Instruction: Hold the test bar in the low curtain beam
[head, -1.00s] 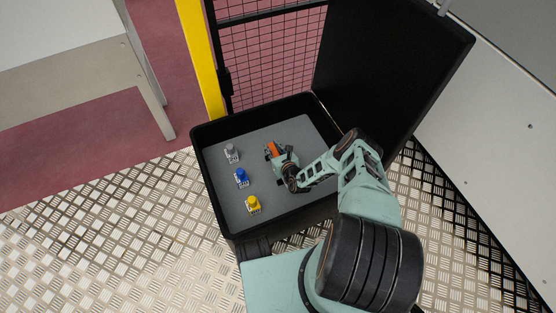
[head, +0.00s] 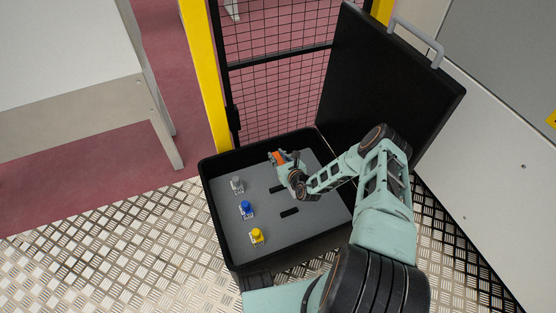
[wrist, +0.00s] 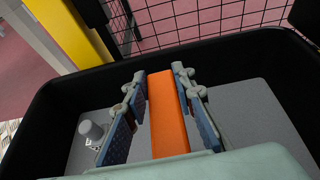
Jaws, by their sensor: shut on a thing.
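My gripper (head: 284,162) is shut on an orange bar, and in the head view it is over the open black case (head: 213,215). In the wrist view the orange bar (wrist: 168,118) stands out lengthwise between the two blue-padded fingers, pointing away from the wrist. The bar appears clear of the case's grey insert (head: 265,235). No curtain beam can be made out.
Grey, blue (head: 246,208) and yellow (head: 257,235) knobbed pieces sit in the insert, beside dark empty slots (head: 289,212). The case's raised lid (head: 385,85), a yellow post (head: 206,75) and a mesh fence (head: 275,90) stand behind. Patterned metal floor lies left.

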